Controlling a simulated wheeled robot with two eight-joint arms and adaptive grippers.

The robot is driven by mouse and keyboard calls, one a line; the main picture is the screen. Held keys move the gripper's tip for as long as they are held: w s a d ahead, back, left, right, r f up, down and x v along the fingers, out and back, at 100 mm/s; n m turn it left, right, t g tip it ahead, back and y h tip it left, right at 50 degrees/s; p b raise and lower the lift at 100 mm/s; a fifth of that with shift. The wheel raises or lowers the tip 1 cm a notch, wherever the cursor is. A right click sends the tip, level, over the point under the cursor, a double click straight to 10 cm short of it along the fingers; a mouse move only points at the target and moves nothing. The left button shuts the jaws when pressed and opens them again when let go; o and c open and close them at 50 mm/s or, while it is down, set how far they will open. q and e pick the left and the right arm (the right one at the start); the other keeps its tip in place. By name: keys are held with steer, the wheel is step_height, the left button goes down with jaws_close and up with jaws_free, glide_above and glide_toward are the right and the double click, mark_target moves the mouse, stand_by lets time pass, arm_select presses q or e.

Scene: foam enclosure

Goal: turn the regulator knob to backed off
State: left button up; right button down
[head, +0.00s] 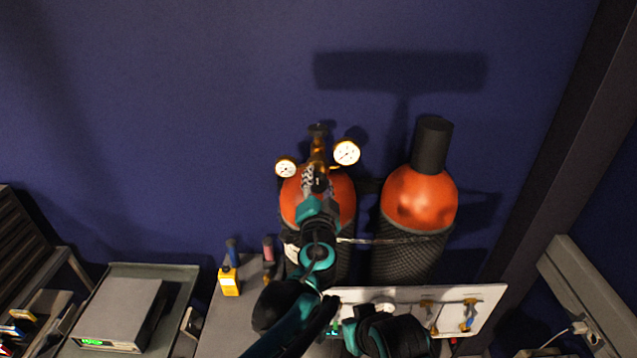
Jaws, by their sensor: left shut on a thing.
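The brass regulator (318,147) with two white-faced gauges sits on top of the left orange-topped cylinder (343,193). The left gauge (286,168) is the smaller one and the right gauge (346,152) is larger. My left gripper (316,178) is shut at the front of the regulator, just below and between the gauges. The regulator knob is hidden by its fingers, so its turn position cannot be seen. My right arm shows at the bottom centre, but I cannot make out its gripper's fingertips.
A second orange cylinder (415,196) with a black cap stands to the right. A chain (385,241) crosses the cylinders. A white panel with brass valves (485,300) lies in front. A yellow handheld device (229,281) and a grey box (118,312) are at the left.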

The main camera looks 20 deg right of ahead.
arm_select(q)
steer(key=o, duration=1.2)
steer(key=shift+w, duration=0.1)
steer(key=shift+c, duration=0.2)
steer(key=v, duration=1.2)
